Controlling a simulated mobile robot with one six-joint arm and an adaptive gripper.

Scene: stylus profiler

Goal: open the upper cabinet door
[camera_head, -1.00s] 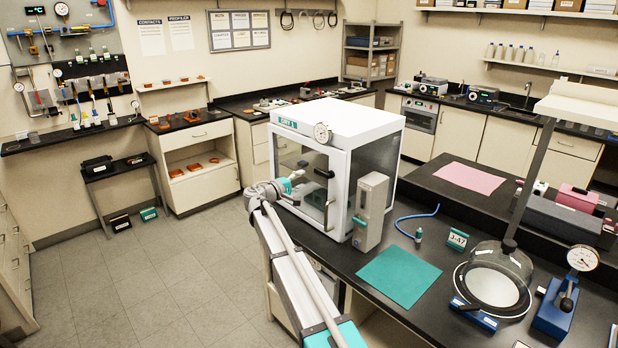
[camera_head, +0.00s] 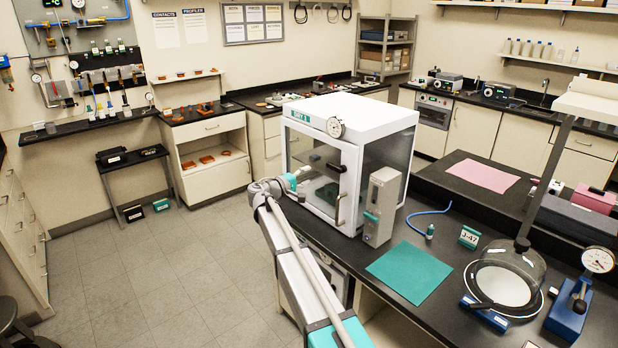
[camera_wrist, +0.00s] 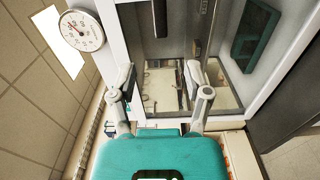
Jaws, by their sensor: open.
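The white dry cabinet (camera_head: 368,111), labelled "DRY 1", stands on the black bench with a clear-paned front (camera_head: 316,166) in a white frame. One dark handle (camera_head: 336,168) shows at the upper part of the front and another (camera_head: 340,209) lower down. My gripper (camera_head: 298,178) is in front of the cabinet, left of both handles. In the wrist view, my gripper (camera_wrist: 158,77) is open with nothing between its fingers. A dark upright bar (camera_wrist: 160,18) lies beyond the fingers; I cannot tell which handle it is. The front looks closed.
A round dial (camera_head: 336,127) sits on the cabinet's top front edge. A grey upright box (camera_head: 381,206) stands close at its right front. A teal mat (camera_head: 409,273) and a glass dome (camera_head: 508,275) are on the bench. The floor (camera_head: 160,270) at the left is clear.

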